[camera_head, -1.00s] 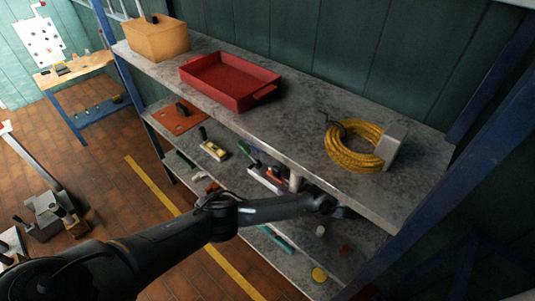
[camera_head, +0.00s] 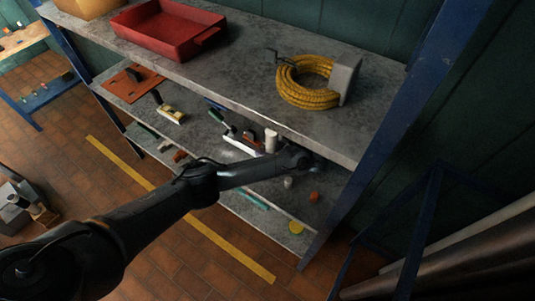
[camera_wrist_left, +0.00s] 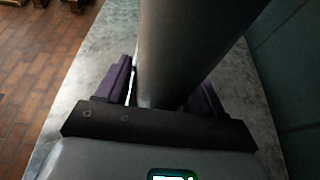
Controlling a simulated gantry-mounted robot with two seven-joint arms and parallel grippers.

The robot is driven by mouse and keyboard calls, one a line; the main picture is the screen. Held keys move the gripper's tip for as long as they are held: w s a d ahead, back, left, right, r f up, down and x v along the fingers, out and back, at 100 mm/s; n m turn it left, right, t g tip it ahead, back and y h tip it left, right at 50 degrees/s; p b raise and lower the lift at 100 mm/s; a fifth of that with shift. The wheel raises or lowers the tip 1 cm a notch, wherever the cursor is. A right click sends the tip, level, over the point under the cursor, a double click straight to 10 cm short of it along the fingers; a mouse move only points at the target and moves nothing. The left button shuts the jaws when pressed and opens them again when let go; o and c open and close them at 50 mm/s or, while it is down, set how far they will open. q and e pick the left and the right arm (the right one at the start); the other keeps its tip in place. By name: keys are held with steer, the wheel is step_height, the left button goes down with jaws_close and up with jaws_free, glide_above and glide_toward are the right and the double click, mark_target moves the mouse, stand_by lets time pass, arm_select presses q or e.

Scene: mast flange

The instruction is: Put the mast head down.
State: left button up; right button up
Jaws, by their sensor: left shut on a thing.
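My left arm reaches in from the left in the head view, and its wrist end (camera_head: 300,160) is at the shelf rack, just below the front edge of the upper shelf. My left gripper (camera_wrist_left: 168,92) is shut on a thick, smooth dark grey cylindrical part in the wrist view, which I take for the mast head (camera_wrist_left: 190,40). The part stands up between the two dark purple fingers and runs out of the top of that view. Its ends are hidden. In the head view the shelf and arm hide the fingers and the held part. My right gripper is not in view.
The upper shelf (camera_head: 230,85) holds a red tray (camera_head: 165,30) and a yellow hose coil (camera_head: 305,92) beside a grey block (camera_head: 345,78). The lower shelf carries a white cylinder (camera_head: 271,140) and several small items. A blue post (camera_head: 395,125) stands at the right.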

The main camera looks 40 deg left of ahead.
arm_select(q)
step_height(320, 180, down, 2)
steer(key=shift+s+f+b, duration=0.1)
steer(key=shift+f+b, duration=0.1)
steer(key=shift+b, duration=0.1)
steer(key=o, duration=1.5)
